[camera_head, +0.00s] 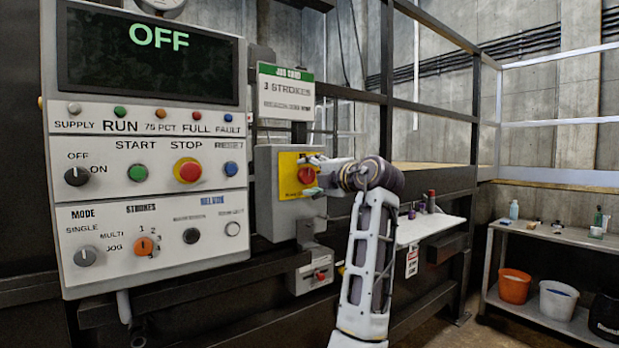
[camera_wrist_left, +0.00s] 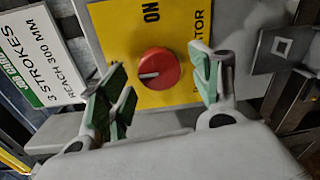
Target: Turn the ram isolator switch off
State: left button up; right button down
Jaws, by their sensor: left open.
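The ram isolator switch is a round red knob (camera_head: 306,175) on a yellow plate (camera_head: 288,186) fixed to a grey box. In the left wrist view the knob (camera_wrist_left: 158,69) shows a pale pointer line towards the left of the picture, and the word ON stands above it on the yellow plate (camera_wrist_left: 120,38). My left gripper (camera_head: 316,176) is at the box, in front of the knob. Its green-padded fingers (camera_wrist_left: 163,83) are open, one on each side of the knob in the picture, with gaps visible. Whether they reach the knob's depth I cannot tell. My right gripper is not in view.
A control panel (camera_head: 150,208) with a screen reading OFF stands left of the box. A job card (camera_head: 286,92) hangs above the box. A smaller box with a red handle (camera_head: 319,276) sits below. A shelf with buckets (camera_head: 514,286) stands at the right.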

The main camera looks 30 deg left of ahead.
pick_arm(q)
jog(key=v, duration=1)
jog(key=shift+s+d, duration=0.15)
jog(key=shift+d, duration=0.1)
jog(key=shift+r+m, duration=0.1)
jog(key=shift+m, duration=0.2)
